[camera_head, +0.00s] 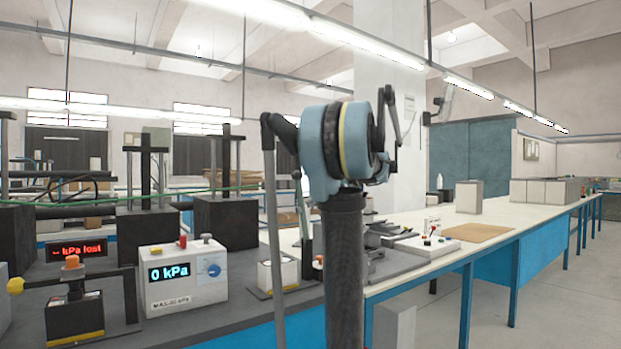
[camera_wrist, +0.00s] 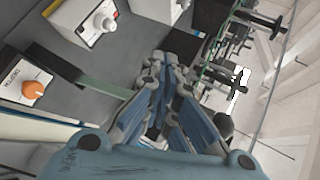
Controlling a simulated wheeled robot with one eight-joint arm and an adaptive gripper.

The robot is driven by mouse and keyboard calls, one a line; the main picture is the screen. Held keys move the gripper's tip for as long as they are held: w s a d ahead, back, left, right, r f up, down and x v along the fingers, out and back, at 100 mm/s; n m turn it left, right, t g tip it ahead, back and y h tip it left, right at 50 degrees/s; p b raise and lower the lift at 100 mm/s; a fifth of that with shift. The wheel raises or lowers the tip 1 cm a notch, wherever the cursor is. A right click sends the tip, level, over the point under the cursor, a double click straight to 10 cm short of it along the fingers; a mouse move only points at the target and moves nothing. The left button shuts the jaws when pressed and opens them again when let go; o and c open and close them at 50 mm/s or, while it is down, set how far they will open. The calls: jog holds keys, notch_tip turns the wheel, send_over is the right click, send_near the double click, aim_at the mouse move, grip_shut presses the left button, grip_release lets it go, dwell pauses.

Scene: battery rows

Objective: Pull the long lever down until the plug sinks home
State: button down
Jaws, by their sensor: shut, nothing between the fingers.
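In the head view a dark lever bar (camera_head: 108,272) runs across above a small black battery (camera_head: 75,318) at the lower left. Its left end carries a yellow knob (camera_head: 15,285). An orange plug (camera_head: 72,262) stands above the battery; I cannot tell how deep it sits. In the wrist view my gripper (camera_wrist: 164,70) is shut and empty, its fingertips in the middle of the picture. An orange knob (camera_wrist: 33,91) on a pale box lies to its left, and a dark green strip (camera_wrist: 105,87) is nearer. In the head view I cannot make out my fingertips.
A white gauge box (camera_head: 185,278) reading 0 kPa stands right of the lever; a red display (camera_head: 76,250) reads "kPa lost" behind it. Dark presses with tall posts (camera_head: 228,220) stand at the back. A pale bench (camera_head: 480,232) extends right.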

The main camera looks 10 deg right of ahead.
jog(key=w+d+r+t+y, duration=0.2)
jog(key=w+d+r+y, duration=0.35)
jog(key=d+r, duration=0.7)
jog(key=w+a+f+h, duration=0.1)
jog(key=a, duration=0.4)
jog(key=w+a+f+h, duration=0.1)
jog(key=w+a+f, duration=0.1)
jog(key=a, duration=0.4)
jog(key=shift+w+a+f, duration=0.15)
jog(key=shift+w+a, duration=0.05)
jog(key=shift+w, duration=0.05)
